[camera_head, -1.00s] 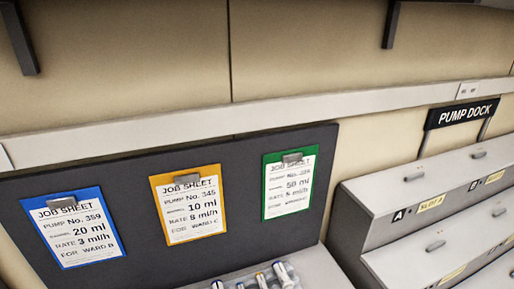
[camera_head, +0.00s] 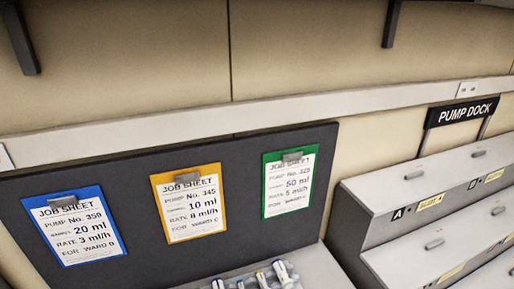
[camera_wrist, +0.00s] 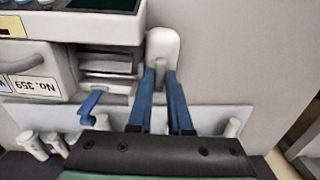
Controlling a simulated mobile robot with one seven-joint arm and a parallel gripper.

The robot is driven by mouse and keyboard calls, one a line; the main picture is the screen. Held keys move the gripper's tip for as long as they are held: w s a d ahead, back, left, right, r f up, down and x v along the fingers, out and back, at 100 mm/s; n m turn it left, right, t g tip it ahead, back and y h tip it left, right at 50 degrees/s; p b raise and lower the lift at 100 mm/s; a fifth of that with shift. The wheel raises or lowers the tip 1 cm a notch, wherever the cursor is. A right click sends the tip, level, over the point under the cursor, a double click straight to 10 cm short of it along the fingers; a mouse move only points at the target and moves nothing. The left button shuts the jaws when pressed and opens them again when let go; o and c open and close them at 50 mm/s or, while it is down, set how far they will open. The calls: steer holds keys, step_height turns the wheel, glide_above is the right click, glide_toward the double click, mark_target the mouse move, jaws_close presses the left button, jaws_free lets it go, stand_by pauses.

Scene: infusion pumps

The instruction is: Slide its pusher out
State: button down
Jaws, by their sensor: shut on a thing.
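In the wrist view, the white pump (camera_wrist: 98,30) is at the upper left. It has a dark screen at its top and an upside-down label (camera_wrist: 32,84) reading No. 359. Its pusher (camera_wrist: 164,43) is a pale rounded block to the right of the pump body, beside a grey slotted part (camera_wrist: 108,64). My gripper (camera_wrist: 161,74) has its two blue fingers shut on the pusher, with the tips at its lower part. The exact contact is partly hidden by the fingers. A blue lever (camera_wrist: 90,106) sticks out below the pump, left of my fingers. The head view shows neither pump nor gripper.
In the wrist view, several white syringes (camera_wrist: 32,145) lie at the lower left, near my gripper. In the head view, three job sheets (camera_head: 188,204) hang on a dark board. The stepped pump dock (camera_head: 400,195) stands at the right, and syringes (camera_head: 281,271) show at the bottom edge.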

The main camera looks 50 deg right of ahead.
steer(key=shift+w+a+b, duration=0.45)
steer(key=shift+w+a, duration=0.8)
steer(key=shift+a, duration=0.3)
steer(key=shift+w+a+b, duration=0.4)
steer(key=shift+w+a, duration=0.85)
steer(key=shift+a, duration=0.25)
steer(key=shift+w+a, duration=0.2)
steer(key=shift+a, duration=0.05)
steer(key=c, duration=0.9)
jaws_free()
steer(key=shift+r, duration=0.1)
step_height(320, 180, up, 7)
steer(key=p, duration=0.7)
steer(key=shift+s, duration=0.1)
